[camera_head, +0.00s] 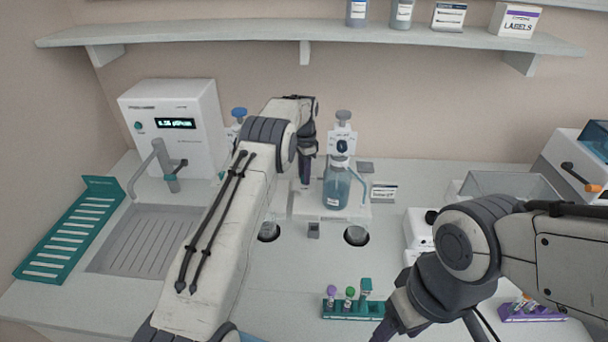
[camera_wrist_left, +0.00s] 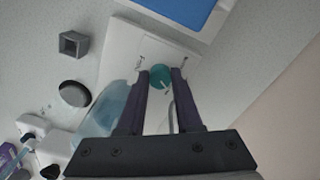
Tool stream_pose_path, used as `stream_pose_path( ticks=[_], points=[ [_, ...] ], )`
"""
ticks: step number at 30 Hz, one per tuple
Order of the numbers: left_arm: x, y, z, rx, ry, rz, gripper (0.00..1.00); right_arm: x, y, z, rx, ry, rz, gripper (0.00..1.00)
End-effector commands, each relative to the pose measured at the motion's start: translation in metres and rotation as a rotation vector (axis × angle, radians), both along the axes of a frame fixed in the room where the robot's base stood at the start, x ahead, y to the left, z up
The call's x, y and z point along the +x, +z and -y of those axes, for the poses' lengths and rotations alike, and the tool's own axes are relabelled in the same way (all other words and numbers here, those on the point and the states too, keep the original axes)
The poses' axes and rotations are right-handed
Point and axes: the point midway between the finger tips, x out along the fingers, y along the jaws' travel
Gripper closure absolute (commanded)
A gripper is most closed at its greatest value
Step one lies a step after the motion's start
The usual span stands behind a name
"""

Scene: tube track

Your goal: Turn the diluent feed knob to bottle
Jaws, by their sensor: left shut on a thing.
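The round teal knob (camera_wrist_left: 160,77) sits on a white plate (camera_wrist_left: 126,48) in the left wrist view, with a pale pointer line on its face and a small dark mark on the plate to each side. My left gripper (camera_wrist_left: 160,82) has its two dark fingers on opposite sides of the knob and is shut on it. In the head view my left gripper (camera_head: 305,172) points down just left of the blue-liquid bottle (camera_head: 336,188), and the knob is hidden there. My right gripper (camera_head: 395,328) is at the bottom edge, its fingertips cut off.
A teal tube rack (camera_head: 350,309) with coloured caps stands in front. Two dark round holes (camera_head: 356,236) and a small square socket (camera_head: 314,230) lie before the bottle. A white meter (camera_head: 176,118) and a grey drain tray (camera_head: 140,240) are at the left.

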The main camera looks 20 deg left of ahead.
Motion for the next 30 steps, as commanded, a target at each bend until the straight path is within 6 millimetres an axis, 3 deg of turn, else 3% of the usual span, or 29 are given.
stream_pose_path(
  ticks=[30],
  points=[
    [-0.0002, 0.0011, 0.0019, 0.001, 0.96, 0.002, 1.0, 0.0, -0.0055, 0.0, 0.0, 0.0, 0.0, 0.36]
  ],
)
